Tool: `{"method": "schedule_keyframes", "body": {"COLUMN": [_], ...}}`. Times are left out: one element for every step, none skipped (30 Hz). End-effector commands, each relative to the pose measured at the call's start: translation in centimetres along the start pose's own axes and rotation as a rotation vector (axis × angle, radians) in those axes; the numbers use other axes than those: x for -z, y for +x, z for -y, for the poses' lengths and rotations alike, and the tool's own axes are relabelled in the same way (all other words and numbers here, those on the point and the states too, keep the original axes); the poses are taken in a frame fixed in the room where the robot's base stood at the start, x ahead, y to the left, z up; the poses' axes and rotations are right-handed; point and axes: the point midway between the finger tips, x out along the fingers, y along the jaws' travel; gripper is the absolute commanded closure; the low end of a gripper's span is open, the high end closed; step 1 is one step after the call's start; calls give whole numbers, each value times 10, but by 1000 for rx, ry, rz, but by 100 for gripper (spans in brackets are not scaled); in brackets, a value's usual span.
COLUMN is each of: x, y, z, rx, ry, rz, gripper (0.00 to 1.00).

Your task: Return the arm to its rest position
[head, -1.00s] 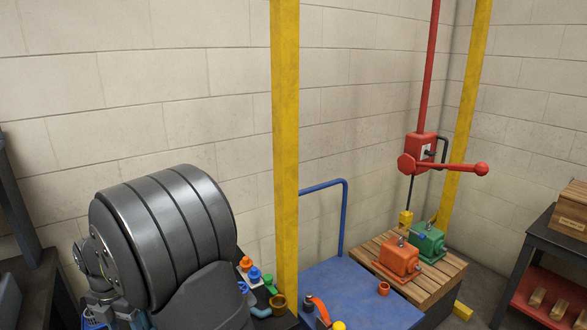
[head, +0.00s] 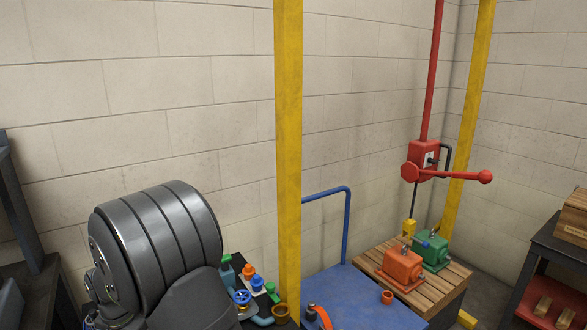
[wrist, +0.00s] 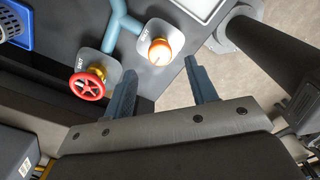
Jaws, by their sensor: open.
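My gripper (wrist: 161,85) shows in the wrist view with its two blue-grey fingers apart and nothing between them. It hangs over a dark panel (wrist: 138,80) that carries a red handwheel (wrist: 87,86) and an orange-white knob (wrist: 160,52). The handwheel is left of the fingers and the knob is just beyond them; I cannot tell the height between. In the head view my dark grey arm (head: 160,240) fills the lower left and hides the gripper. An orange motor (head: 401,267) and a green motor (head: 431,251) sit on a wooden pallet (head: 440,285).
A yellow post (head: 288,150) stands beside the panel with coloured valves (head: 256,284). A blue cart (head: 350,300) with a handrail is right of it. A red lever (head: 455,175) hangs above the motors. A dark shelf (head: 550,245) stands at far right.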

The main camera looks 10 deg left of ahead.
Motion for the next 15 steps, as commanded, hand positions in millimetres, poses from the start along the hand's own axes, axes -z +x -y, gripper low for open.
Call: {"method": "schedule_keyframes", "body": {"x": [0,0,0,0,0,0,0,0,0,0,0,0,0,0,0], "y": [11,18,26,32,38,46,52,48,47,46,46,46,46,46,46], "z": [1,1,1,1,1,1,1,0,0,0,0,0,0,0,0], "rx": [4,4,4,4,5,4,4,0,0,0,0,0,0,0,0], "ry": [0,0,0,0,0,0,0,31,66,91,116,149,174,198,231], "rz": [-2,-2,-2,-2,-3,-2,-2,0,0,0,0,0,0,0,0], "gripper": [48,48,48,48,48,48,48,48,48,48,48,48,48,48,48]}}
